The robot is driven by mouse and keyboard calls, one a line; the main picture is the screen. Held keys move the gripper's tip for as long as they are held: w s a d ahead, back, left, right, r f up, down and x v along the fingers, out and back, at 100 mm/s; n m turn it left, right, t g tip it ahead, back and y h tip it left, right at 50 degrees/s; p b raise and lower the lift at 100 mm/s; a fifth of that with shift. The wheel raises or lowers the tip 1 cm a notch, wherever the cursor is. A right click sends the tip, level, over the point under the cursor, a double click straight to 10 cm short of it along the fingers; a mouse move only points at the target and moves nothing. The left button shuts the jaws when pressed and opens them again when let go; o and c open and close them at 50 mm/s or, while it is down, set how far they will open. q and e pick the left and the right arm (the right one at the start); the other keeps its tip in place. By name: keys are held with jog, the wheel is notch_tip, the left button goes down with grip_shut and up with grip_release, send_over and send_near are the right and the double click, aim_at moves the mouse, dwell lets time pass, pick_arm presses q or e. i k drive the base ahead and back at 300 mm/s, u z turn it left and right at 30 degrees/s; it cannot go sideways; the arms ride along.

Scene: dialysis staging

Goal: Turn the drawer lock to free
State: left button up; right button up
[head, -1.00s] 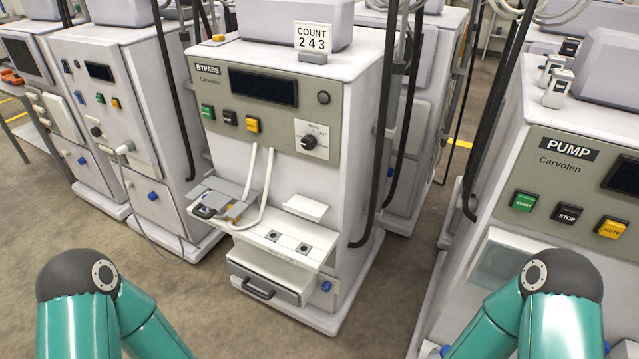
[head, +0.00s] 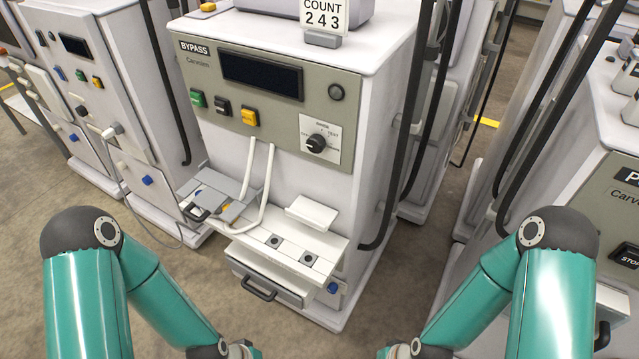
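The drawer (head: 268,284) is at the base of the BYPASS machine (head: 348,80), under its white shelf, with a dark bar handle (head: 258,289). My two teal arms come in from the lower left and lower right. Their far ends run out of the bottom edge, so both grippers are hidden below the picture. Nothing of mine touches the machine.
A shelf (head: 290,262) with two dark square fittings juts out above the drawer. White tubes (head: 268,180) hang down to a grey clamp unit (head: 222,200) at the left. Other machines stand at both sides. Grey floor (head: 165,285) is clear in front.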

aim_at(333, 289)
jog(key=z, duration=0.4)
jog(key=k, duration=1.55)
jog(key=u, duration=0.55)
jog(key=i, duration=1)
